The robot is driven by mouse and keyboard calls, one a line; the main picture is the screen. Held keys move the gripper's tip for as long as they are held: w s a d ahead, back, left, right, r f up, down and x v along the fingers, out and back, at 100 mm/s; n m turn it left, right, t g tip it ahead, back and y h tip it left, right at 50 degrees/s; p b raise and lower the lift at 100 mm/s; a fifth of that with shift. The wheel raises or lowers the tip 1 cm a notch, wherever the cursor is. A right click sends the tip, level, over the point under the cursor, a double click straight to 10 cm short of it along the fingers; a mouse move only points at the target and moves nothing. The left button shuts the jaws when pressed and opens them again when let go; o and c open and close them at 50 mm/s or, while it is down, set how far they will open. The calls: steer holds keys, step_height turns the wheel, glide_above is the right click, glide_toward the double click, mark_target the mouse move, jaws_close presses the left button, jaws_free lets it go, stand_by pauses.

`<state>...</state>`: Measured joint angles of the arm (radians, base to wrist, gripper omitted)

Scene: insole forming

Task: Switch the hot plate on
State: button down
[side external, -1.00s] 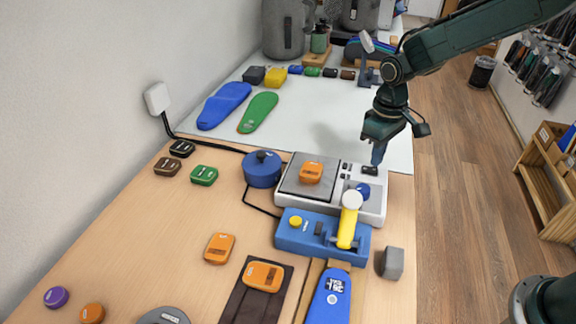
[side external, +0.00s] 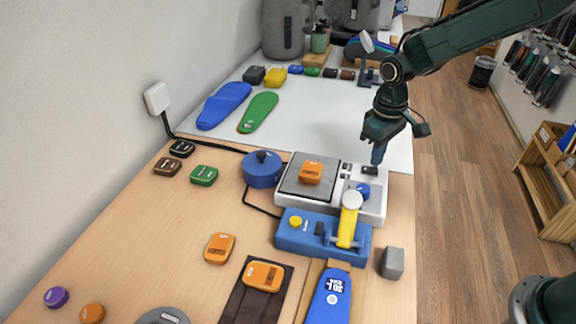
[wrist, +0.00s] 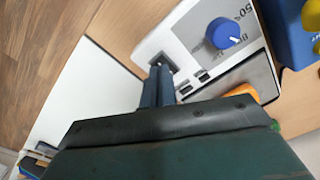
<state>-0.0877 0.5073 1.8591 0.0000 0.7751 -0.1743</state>
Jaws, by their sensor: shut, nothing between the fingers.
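The hot plate (side external: 378,207) is a white box with a grey square heating surface (side external: 292,182) and a control panel on its right. An orange block (side external: 311,172) lies on the heating surface. A blue knob (side external: 363,190) sits on the panel; it also shows in the wrist view (wrist: 222,33). A black rocker switch (wrist: 163,61) is at the panel's far corner. My gripper (side external: 376,162) is shut and empty, pointing down with its fingertips at the switch. In the wrist view the fingers (wrist: 157,80) partly cover the switch, so its position and exact contact cannot be told.
A blue device with a yellow lever (side external: 348,228) stands close in front of the hot plate. A blue round pot (side external: 262,170) stands at its left. The white sheet (side external: 320,110) behind has bare room.

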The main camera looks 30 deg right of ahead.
mark_target(376, 170)
steer(key=shift+f, duration=0.95)
stand_by(0.9)
steer(key=shift+r, duration=0.1)
steer(key=shift+r, duration=3.45)
steer(key=s+d+r+m+t, duration=0.1)
steer(key=s+d+r+t, duration=0.2)
steer(key=s+r, duration=0.9)
steer(key=s+m+t, duration=0.2)
steer(key=s, duration=1.2)
steer(key=shift+s+d+r+t, duration=0.2)
steer(key=shift+d+r+t, duration=0.1)
steer(key=shift+d+r, duration=0.15)
